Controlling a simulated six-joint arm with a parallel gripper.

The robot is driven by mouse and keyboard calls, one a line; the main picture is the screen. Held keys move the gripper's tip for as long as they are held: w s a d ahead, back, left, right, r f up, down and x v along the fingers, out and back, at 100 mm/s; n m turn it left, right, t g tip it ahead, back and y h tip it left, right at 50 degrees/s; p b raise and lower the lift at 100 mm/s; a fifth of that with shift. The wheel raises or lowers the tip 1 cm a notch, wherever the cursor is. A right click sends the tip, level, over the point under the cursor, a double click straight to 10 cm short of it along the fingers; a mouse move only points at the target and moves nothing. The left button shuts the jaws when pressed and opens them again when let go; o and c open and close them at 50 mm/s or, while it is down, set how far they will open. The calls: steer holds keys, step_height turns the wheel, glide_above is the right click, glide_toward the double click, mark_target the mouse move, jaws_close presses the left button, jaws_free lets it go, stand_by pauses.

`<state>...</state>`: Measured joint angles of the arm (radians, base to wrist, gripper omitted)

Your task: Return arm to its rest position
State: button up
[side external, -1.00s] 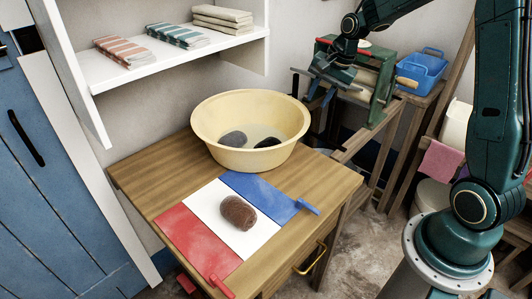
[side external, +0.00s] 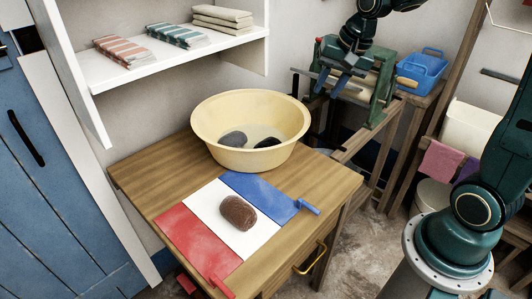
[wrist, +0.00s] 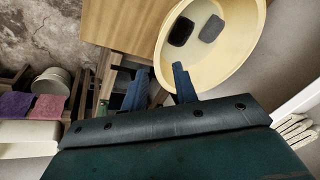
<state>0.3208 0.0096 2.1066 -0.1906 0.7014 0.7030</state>
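My gripper (side external: 334,85) is up at the back right in the side external view, beyond and to the right of the basin. Its two blue fingers show apart with nothing between them, also in the wrist view (wrist: 160,88). The cream basin (side external: 208,117) stands on the wooden table (side external: 150,178) with two dark stones in it, a grey one (side external: 233,139) and a black one (side external: 268,143). A brown stone (side external: 238,212) lies on the white middle band of the red, white and blue mat (side external: 212,202). My gripper touches none of these.
A green mangle (side external: 383,84) stands behind my gripper in the picture, with a blue tub (side external: 424,70) to its right. A white shelf (side external: 120,76) with folded cloths is at the upper left. Pink cloth (side external: 442,160) hangs at the right.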

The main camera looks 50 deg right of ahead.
steer(key=s+a+r+n, duration=0.2)
steer(key=s+a+n, duration=0.2)
steer(key=s, duration=0.5)
steer(key=s+a+r+n+t, duration=0.1)
steer(key=s+a+n, duration=0.3)
steer(key=s, duration=0.6)
steer(key=shift+r+n+t, duration=0.3)
steer(key=shift+r+n, duration=0.35)
steer(key=shift+n, duration=0.35)
